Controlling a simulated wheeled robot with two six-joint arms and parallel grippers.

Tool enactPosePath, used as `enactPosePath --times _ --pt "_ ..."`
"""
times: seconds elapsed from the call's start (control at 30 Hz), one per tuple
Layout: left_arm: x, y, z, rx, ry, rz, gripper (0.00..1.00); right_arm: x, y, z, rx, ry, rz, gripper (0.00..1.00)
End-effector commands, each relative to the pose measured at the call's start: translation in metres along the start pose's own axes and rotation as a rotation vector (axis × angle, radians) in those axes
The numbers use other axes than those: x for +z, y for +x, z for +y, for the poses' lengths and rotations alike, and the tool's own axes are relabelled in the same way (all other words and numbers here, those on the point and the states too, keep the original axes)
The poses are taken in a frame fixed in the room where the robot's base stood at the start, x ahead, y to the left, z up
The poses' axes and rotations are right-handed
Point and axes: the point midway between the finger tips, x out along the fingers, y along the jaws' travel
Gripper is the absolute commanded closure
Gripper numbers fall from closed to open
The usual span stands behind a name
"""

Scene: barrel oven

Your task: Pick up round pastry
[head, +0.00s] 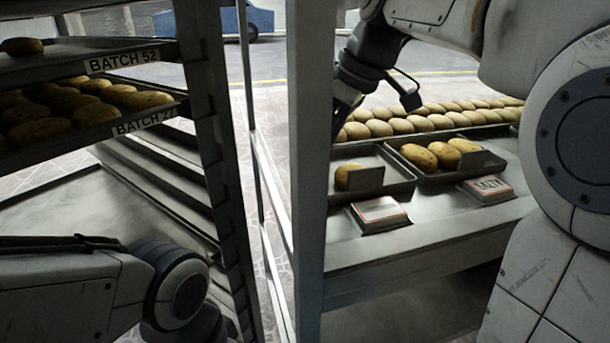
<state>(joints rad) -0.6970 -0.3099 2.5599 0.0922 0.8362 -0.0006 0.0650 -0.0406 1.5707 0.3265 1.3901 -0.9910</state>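Round golden-brown pastries lie in several places. One pastry (348,175) sits in the small dark tray (372,190) on the counter, partly behind a small upright plate. More pastries (418,156) lie in the tray to its right. Long rows of paler ones (440,122) fill the back. Darker pastries lie on the left rack's "BATCH 27" tray (100,133), and one (22,46) on the "BATCH 52" tray. My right gripper (347,100) points down above the counter's left end, partly hidden by a metal post; its fingers are unclear. My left gripper is out of view below the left wrist.
A thick upright metal post (308,170) stands between the left rack (205,130) and the counter (430,235). A "SALTY" sign (487,190) and another sign (380,212) stand at the counter front. Tiled floor shows between rack and post.

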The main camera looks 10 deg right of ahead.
Motion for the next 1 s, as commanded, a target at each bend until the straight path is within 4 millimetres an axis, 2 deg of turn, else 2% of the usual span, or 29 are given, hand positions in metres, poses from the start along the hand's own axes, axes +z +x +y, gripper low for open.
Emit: enactPosePath --times 0.03,0.1,0.37,0.47,0.53,0.57,0.83,1.0 --pt "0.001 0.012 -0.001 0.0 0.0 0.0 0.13 0.002 0.015 0.0 -0.001 -0.002 -0.001 0.17" --pt "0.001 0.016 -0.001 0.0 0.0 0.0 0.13 0.001 0.02 0.0 0.0 -0.002 -0.001 0.17" --pt "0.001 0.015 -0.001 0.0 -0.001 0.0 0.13 -0.001 0.02 0.0 0.0 0.0 0.0 0.17" --pt "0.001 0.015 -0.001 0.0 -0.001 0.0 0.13 -0.001 0.02 0.0 0.0 -0.001 0.0 0.51" --pt "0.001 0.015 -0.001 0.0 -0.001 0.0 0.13 -0.001 0.02 0.0 0.0 -0.001 0.0 0.78" --pt "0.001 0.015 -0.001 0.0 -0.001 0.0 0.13 -0.001 0.02 0.0 0.0 -0.001 0.0 0.81" --pt "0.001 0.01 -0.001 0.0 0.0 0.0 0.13 -0.003 0.015 0.0 0.001 -0.001 0.0 0.81" --pt "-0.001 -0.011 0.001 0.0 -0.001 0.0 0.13 -0.013 -0.009 0.0 0.001 -0.001 0.0 0.81"
